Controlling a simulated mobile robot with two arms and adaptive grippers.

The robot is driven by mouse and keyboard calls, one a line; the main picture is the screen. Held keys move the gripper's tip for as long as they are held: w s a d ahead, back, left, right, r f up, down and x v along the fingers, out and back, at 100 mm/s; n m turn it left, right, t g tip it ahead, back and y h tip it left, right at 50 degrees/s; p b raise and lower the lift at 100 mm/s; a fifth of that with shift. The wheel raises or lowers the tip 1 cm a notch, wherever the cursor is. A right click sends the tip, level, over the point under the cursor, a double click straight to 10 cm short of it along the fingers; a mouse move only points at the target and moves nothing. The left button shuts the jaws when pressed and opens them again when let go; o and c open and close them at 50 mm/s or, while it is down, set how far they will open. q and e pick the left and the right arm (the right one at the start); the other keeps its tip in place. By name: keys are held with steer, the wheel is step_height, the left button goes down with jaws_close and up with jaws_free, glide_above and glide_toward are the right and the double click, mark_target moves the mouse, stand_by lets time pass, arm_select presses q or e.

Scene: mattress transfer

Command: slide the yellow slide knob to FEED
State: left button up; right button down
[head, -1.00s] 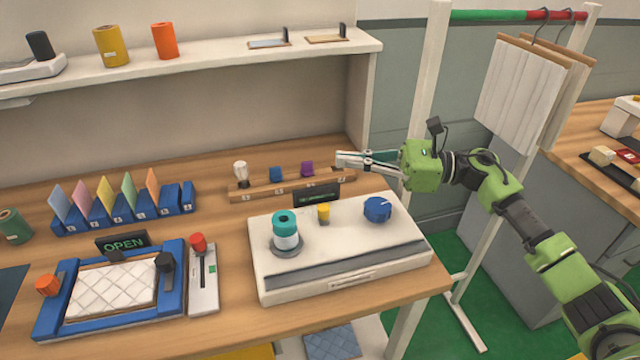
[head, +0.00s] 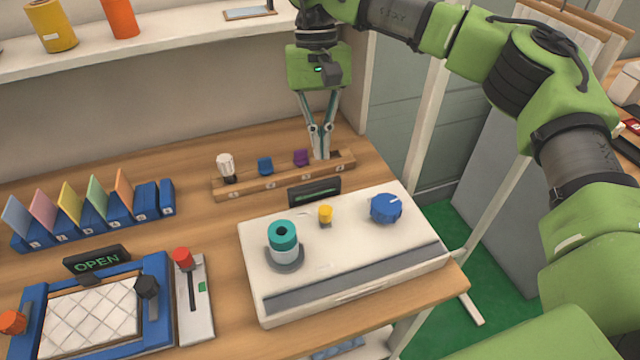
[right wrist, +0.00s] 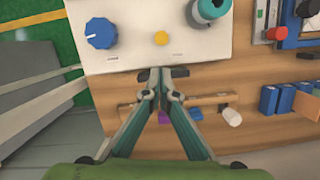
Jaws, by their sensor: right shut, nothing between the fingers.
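The yellow slide knob (head: 325,215) stands on top of the white machine (head: 345,235), between the teal spool (head: 284,240) and the blue dial (head: 386,208). It also shows in the right wrist view (right wrist: 161,38), beyond the fingertips. My right gripper (head: 321,155) points down at the right end of the wooden rack, behind the machine. Its fingers are shut and empty, apart from the knob. In the right wrist view the fingertips (right wrist: 162,72) lie over the machine's rear edge area. The lettering near the knob is too small to read. My left gripper is not in view.
The wooden rack (head: 240,187) holds white, blue and purple pegs. A small dark display (head: 315,192) stands between rack and machine. Left of the machine are a red-knobbed slider unit (head: 195,310) and a blue frame (head: 158,290) with an OPEN sign. The shelf (head: 185,40) is above.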

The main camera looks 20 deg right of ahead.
mark_target(325, 211)
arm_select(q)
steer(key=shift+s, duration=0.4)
arm_select(e)
steer(key=shift+s+a+f, duration=0.1)
steer(key=p+x, duration=0.2)
steer(key=x, duration=0.6)
steer(key=shift+f, duration=0.2)
steer(key=shift+s+f, duration=0.2)
steer(key=shift+f, duration=0.5)
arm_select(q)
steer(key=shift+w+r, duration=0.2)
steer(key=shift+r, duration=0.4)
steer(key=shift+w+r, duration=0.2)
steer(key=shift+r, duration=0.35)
